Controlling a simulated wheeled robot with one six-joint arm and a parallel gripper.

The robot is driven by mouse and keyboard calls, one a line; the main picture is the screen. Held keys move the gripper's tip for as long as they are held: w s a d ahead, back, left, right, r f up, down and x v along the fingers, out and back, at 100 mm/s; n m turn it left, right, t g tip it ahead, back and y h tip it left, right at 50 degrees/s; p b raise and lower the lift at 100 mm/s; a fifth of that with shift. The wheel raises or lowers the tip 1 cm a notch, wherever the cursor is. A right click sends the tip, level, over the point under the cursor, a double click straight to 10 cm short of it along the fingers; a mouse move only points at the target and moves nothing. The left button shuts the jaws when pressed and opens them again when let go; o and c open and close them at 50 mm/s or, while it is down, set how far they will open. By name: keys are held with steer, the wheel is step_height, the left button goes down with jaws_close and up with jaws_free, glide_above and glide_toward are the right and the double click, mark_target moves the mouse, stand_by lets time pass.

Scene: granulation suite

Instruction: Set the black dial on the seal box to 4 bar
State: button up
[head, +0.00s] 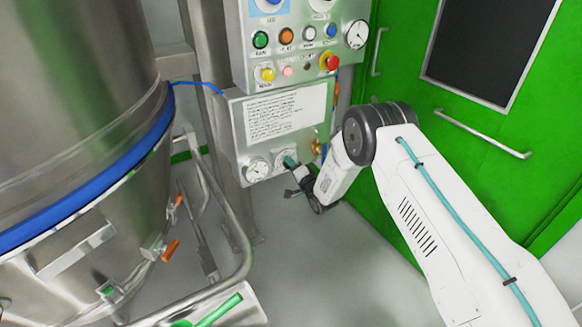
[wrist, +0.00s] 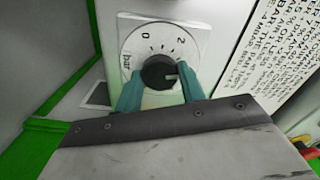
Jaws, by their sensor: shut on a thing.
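The seal box (head: 237,139) is the grey lower box in the head view, with a printed sheet on its front. The black dial (wrist: 157,71) sits on a white round scale (wrist: 128,47) marked 0, 2 and "bar". Its white mark points right, clockwise past the 2. The figure 4 is not visible; the lower scale is hidden by my gripper. My gripper (wrist: 161,84) has its teal fingers shut on the black dial, one on each side. In the head view my gripper (head: 291,163) is at the lower right of the box front, covering most of the dial.
A round gauge (head: 258,170) is left of my gripper on the box. A panel of coloured buttons (head: 285,50) is above. A steel vessel (head: 75,110) and its rail (head: 246,250) stand left. A green door (head: 480,135) is behind my arm. Floor is clear below the box.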

steer(key=shift+m, duration=1)
steer(key=shift+f, duration=0.1)
steer(key=o, duration=1)
steer(key=shift+c, duration=0.2)
steer(key=shift+s, duration=0.1)
steer(key=v, duration=0.7)
steer(key=shift+s+d, duration=0.25)
steer(key=shift+s, duration=0.05)
